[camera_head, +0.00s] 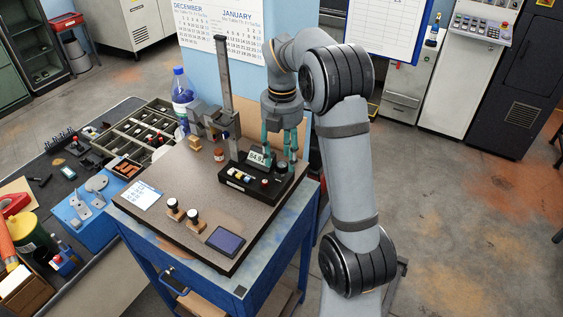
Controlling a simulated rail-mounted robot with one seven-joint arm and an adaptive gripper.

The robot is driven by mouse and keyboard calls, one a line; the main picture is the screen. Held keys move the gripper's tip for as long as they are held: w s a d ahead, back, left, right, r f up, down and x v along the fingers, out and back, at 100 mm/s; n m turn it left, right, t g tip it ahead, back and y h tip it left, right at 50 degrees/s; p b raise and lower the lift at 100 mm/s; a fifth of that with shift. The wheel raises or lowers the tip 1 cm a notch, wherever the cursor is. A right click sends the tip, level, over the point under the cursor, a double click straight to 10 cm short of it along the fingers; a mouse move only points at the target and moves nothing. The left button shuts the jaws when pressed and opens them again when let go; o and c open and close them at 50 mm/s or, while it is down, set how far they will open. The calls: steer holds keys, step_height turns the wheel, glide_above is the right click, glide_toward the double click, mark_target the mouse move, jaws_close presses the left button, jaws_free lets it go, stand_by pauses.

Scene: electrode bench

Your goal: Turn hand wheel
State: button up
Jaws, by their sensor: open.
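A black-based stand (252,190) with a tall grey column (223,90) stands on the bench's brown board. Its base carries a small lit display (257,156) and several coloured buttons. A small dark round part (282,167), possibly the hand wheel, shows at the base's back right; it is too small to be sure. My gripper (279,152) points down over the back right of the base, right of the column, with its teal fingers apart. The fingertips are close to the display and the round part; whether they touch anything cannot be told.
A grey clamp arm (209,122) reaches left from the column. A blue-capped bottle (181,95) stands behind it. A paper sheet (141,196), two small knobbed pieces and a dark square pad (225,241) lie on the front of the board. The bench (215,273) has blue sides.

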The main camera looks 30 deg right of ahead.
steer(key=shift+f, duration=1)
steer(key=shift+c, duration=1.3)
jaws_close()
